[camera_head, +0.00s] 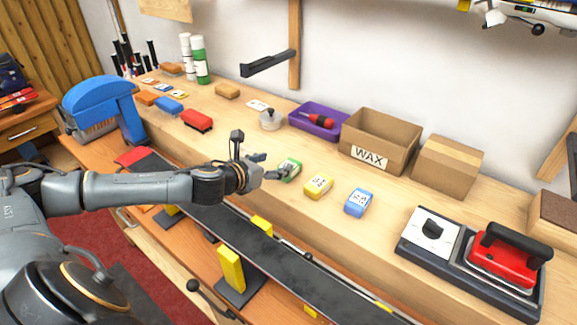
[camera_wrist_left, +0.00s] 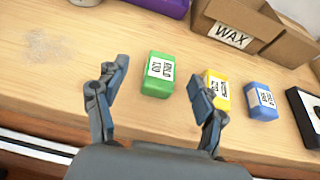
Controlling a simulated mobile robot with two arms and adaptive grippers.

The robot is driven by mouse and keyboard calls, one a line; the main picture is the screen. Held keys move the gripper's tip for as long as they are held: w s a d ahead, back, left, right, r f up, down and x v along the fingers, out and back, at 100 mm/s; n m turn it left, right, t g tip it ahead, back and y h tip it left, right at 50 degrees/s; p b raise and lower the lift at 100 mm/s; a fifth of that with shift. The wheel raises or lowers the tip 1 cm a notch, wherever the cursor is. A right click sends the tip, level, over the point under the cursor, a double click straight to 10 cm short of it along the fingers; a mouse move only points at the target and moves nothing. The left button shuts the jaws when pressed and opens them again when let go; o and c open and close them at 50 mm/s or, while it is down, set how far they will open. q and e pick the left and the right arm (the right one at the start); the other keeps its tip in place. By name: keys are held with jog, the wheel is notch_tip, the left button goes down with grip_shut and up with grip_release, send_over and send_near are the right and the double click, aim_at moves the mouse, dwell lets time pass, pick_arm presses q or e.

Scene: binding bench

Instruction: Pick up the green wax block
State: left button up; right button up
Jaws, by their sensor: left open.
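The green wax block (camera_head: 291,169) with a white label lies on the wooden bench, partly hidden by my gripper in the head view. It shows whole in the left wrist view (camera_wrist_left: 158,75). My left gripper (camera_head: 272,166) is open, close to the green block. In the left wrist view its fingers (camera_wrist_left: 160,85) are spread apart with the green block beyond and between them, not clasped. A yellow wax block (camera_head: 318,186) lies to the right of the green one, partly behind the right finger in the wrist view. A blue wax block (camera_head: 358,201) lies further right.
Behind the blocks stand an open cardboard box marked WAX (camera_head: 379,138), a purple tray (camera_head: 318,122) and a closed carton (camera_head: 447,166). A red iron (camera_head: 504,258) sits on a base at right. A dark rail (camera_head: 270,248) runs along the bench front.

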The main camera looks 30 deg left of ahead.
aim_at(293, 161)
pick_arm(q)
jog(key=x, duration=0.3)
jog(key=w+f, duration=0.1)
jog(key=w+d+f+p, duration=0.1)
jog(key=w, duration=0.1)
jog(key=shift+w, duration=0.2)
jog(key=shift+w+f+p, duration=0.3)
jog(key=shift+w+f, duration=0.05)
jog(key=shift+w, duration=0.1)
jog(key=c, duration=1.3)
pick_arm(e)
jog(key=shift+w+a+r, duration=0.15)
jog(key=shift+w+r, duration=0.85)
jog(key=shift+w, duration=0.05)
